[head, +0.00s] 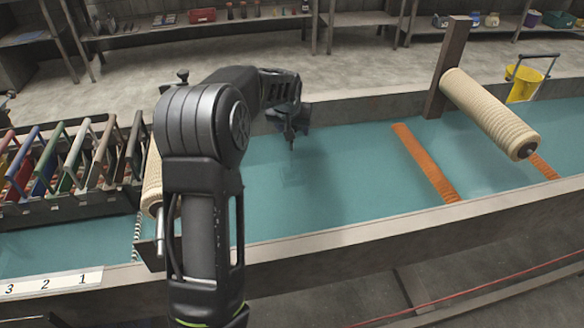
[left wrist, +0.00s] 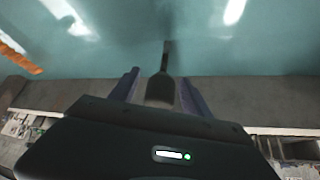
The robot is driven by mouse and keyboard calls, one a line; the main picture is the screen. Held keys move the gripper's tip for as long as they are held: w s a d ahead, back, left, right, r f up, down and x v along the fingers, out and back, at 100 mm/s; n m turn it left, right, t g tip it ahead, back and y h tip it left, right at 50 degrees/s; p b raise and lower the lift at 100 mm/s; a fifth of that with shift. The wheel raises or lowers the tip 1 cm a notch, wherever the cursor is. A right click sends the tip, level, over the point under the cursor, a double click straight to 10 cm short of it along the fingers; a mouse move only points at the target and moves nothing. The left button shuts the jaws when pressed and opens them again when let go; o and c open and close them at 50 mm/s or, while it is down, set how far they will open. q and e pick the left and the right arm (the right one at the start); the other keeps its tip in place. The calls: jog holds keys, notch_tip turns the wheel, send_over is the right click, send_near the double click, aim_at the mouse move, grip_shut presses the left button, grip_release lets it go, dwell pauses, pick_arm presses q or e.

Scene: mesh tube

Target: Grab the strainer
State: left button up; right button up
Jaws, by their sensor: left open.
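My left gripper (head: 291,130) reaches over the long teal water trough near its far wall, pointing down. In the left wrist view its two fingers (left wrist: 158,88) stand apart, open. A dark, handle-like rod (left wrist: 166,58) lies between them and points out over the water; I cannot tell whether it touches a finger. In the head view, a faint see-through square mesh shape (head: 291,174), possibly the strainer, shows at the water just in front of the gripper. Its edges are hard to make out. My right gripper is not in view.
A rack of several coloured frames (head: 75,165) stands over the trough at the left. A ribbed beige roller (head: 488,110) overhangs the right side, with an orange strip (head: 425,163) below. A yellow bucket (head: 523,84) stands behind. The trough's near wall (head: 400,219) is a raised edge.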

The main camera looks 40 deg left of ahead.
pick_arm(q)
jog(key=shift+c, duration=0.2)
dwell(0.3)
grip_shut()
dwell(0.4)
jog(key=shift+r, duration=0.1)
dwell(0.8)
